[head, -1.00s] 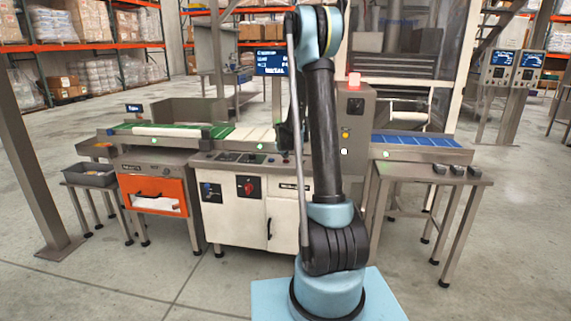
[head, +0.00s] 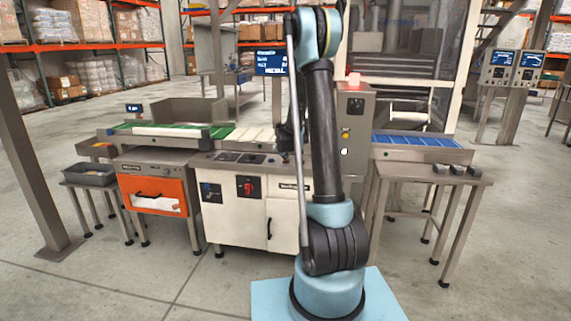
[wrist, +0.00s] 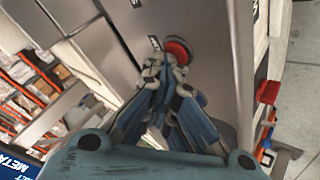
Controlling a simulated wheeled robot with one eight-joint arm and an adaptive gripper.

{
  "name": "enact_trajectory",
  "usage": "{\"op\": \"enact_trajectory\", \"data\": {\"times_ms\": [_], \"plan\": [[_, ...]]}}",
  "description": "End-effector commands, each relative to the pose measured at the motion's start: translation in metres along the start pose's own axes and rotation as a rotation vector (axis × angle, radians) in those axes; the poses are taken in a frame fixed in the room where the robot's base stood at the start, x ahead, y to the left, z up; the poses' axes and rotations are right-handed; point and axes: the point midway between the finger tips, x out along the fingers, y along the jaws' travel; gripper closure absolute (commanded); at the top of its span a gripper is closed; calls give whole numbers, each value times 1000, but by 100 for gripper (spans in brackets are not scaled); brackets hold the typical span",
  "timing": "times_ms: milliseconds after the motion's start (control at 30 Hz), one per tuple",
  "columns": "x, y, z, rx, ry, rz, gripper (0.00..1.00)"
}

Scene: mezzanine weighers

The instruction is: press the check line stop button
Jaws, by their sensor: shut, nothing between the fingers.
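A red round button (wrist: 179,50) on a grey metal panel (wrist: 205,25) shows in the wrist view, just beyond my fingertips. My gripper (wrist: 166,62) is shut and empty, with its tips overlapping the lower edge of the button. I cannot tell from this view how firmly they touch it. In the head view my gripper (head: 285,138) is mostly hidden behind my arm, low over the control top of the white weigher cabinet (head: 285,215). The button cannot be made out clearly there.
A conveyor with a green belt (head: 165,131) runs left, and a blue-belted one (head: 415,140) runs right. A grey cabinet with a red lamp (head: 354,79) stands beside my arm. A screen (head: 270,63) rises behind. The floor in front is clear.

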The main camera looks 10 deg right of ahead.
Motion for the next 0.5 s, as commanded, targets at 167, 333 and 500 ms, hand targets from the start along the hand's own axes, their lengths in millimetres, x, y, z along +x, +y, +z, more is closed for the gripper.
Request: {"op": "enact_trajectory", "data": {"times_ms": [167, 333, 500], "plan": [[-3, 2, -3, 0, 0, 0, 100], [-9, 6, -6, 0, 0, 0, 100], [-12, 9, -9, 0, 0, 0, 100]]}}
